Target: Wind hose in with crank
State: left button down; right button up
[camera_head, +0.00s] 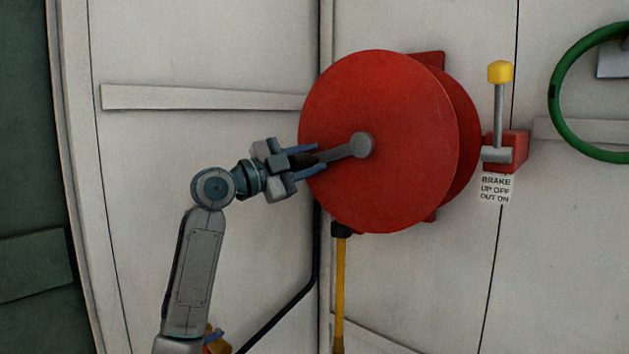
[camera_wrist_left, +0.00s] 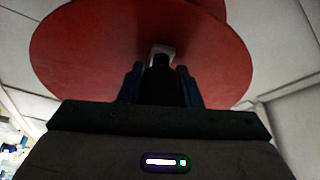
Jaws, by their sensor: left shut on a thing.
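A red hose reel (camera_head: 400,120) is mounted on the pale wall; its round face also fills the upper part of the left wrist view (camera_wrist_left: 90,50). A grey crank arm (camera_head: 345,150) runs from the hub to the left, and its dark handle (camera_head: 302,160) sits at the reel's left edge. My left gripper (camera_head: 310,160) is shut on the crank handle, with a blue finger on either side of it. In the left wrist view the dark handle (camera_wrist_left: 160,80) stands between the fingers. A yellow hose (camera_head: 340,290) hangs straight down from a black fitting under the reel. My right gripper is not in view.
A brake lever with a yellow knob (camera_head: 499,72) stands upright on a red bracket right of the reel, above a brake label (camera_head: 495,189). A green ring (camera_head: 557,100) is at the far right. A black cable (camera_head: 290,310) runs down the wall. A pale rail (camera_head: 200,98) crosses the wall left of the reel.

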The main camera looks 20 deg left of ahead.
aim_at(328, 123)
pick_arm(q)
jog(key=r+m, duration=0.1)
jog(key=r+m+p, duration=0.1)
jog(key=r+m+g, duration=0.1)
jog(key=shift+a+r, duration=0.25)
jog(key=shift+a, duration=0.05)
jog(key=shift+r+m+g+y+p, duration=0.3)
jog(key=shift+r+m+p, duration=0.4)
jog(key=shift+m, duration=0.2)
jog(key=shift+d+r+m+g+p, duration=0.15)
jog(key=shift+r+m+g+p, duration=0.15)
jog(key=shift+r+m+p, duration=0.55)
jog(key=shift+d+r+m+y+p, duration=0.2)
jog(key=shift+r+m+y+p, duration=0.2)
jog(key=shift+m, duration=0.25)
jog(key=shift+s+r, duration=0.1)
jog(key=c, duration=1.1)
grip_release()
jog(key=shift+o, duration=0.2)
